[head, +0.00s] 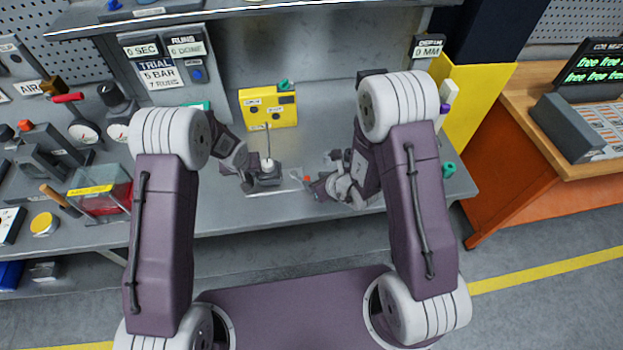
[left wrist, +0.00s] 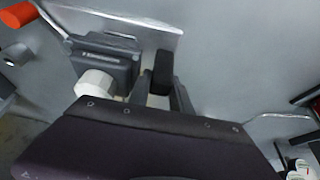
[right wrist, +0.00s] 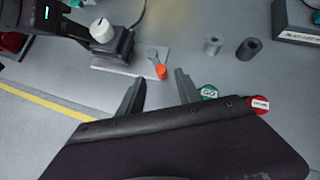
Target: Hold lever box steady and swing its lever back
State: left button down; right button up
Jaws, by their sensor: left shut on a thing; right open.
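The lever box (head: 266,178) is a small dark grey block with a white round knob on top, standing on a light plate on the bench. The box also shows in the left wrist view (left wrist: 112,62) and the right wrist view (right wrist: 121,46). My left gripper (head: 243,178) is shut on a dark upright part at the box's side, seen between its fingers in the left wrist view (left wrist: 163,88). The lever's orange tip (right wrist: 161,72) lies beside the box, on a short grey arm. My right gripper (right wrist: 159,88) is open and empty, close to the orange tip.
A yellow panel box (head: 268,112) stands behind the lever box, with a thin cable between. Two grey cylinders (right wrist: 249,48), a green round piece (right wrist: 208,92) and a red button (right wrist: 260,104) are to the right.

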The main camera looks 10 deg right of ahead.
jog(key=c, duration=0.7)
jog(key=shift+s+a+r+n, duration=0.1)
jog(key=shift+a+n, duration=0.1)
jog(key=shift+n, duration=0.8)
grip_shut()
jog(key=w+a+r+n+g+y, duration=0.1)
jog(key=a+r+n+g+y, duration=0.25)
jog(key=n, duration=0.95)
jog(key=w+a+r+n+g+y, duration=0.1)
jog(key=a+r+n+y, duration=0.4)
jog(key=n, duration=0.8)
jog(key=w+d+f+n+g+h, duration=0.1)
jog(key=w+d+f+n+h, duration=0.3)
jog(key=d, duration=0.6)
jog(key=s+d+f+n+g+h, duration=0.1)
jog(key=d+n, duration=0.4)
jog(key=d, duration=0.5)
send_near(300, 177)
jog(key=d+f, duration=0.3)
jog(key=shift+d+f, duration=0.3)
jog(key=shift+d, duration=0.1)
jog(key=a, duration=0.1)
jog(key=s+a, duration=0.1)
jog(key=a, duration=0.1)
jog(key=shift+s+a+f, duration=0.1)
jog(key=shift+s+a, duration=0.15)
jog(key=shift+a, duration=0.2)
